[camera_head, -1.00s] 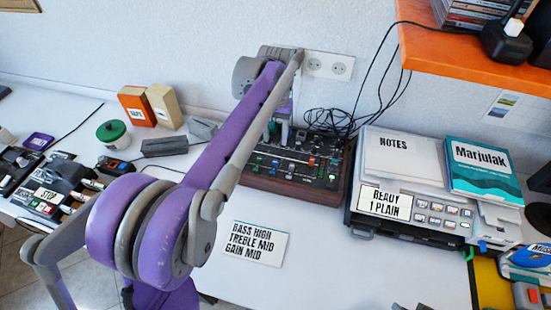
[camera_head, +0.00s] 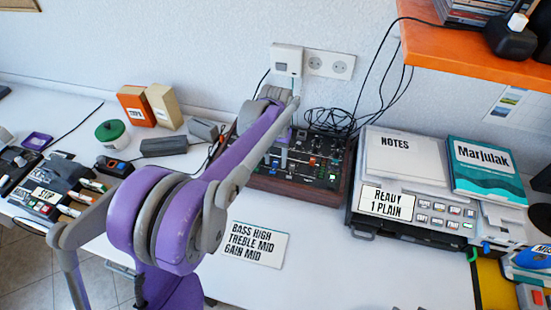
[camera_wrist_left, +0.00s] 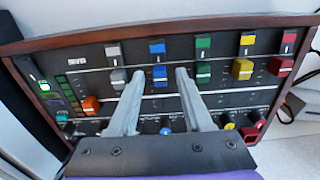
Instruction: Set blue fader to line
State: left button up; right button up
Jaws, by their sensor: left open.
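The mixer (camera_head: 342,186) is a dark panel in a wooden frame on the white table; it fills much of the left wrist view (camera_wrist_left: 215,25). The blue fader cap (camera_wrist_left: 160,73) sits in the row of caps, with a blue block (camera_wrist_left: 157,46) above it. My left gripper (camera_wrist_left: 160,73) is open, its two grey fingers on either side of the blue cap. I cannot tell whether they touch it. In the head view the left gripper (camera_head: 277,152) is over the mixer, partly hidden by its arm. A thin pale line (camera_wrist_left: 220,91) crosses the panel below the cap.
A grey fader cap (camera_wrist_left: 117,78) and a green one (camera_wrist_left: 203,72) flank the fingers closely. Yellow (camera_wrist_left: 243,68) and red (camera_wrist_left: 280,66) caps are farther right. A note card (camera_head: 255,245) lies in front of the mixer; a printer (camera_head: 405,205) stands right. Cables (camera_head: 330,120) lie behind.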

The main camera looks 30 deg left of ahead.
pick_arm(q)
grip_shut()
dwell(1.3)
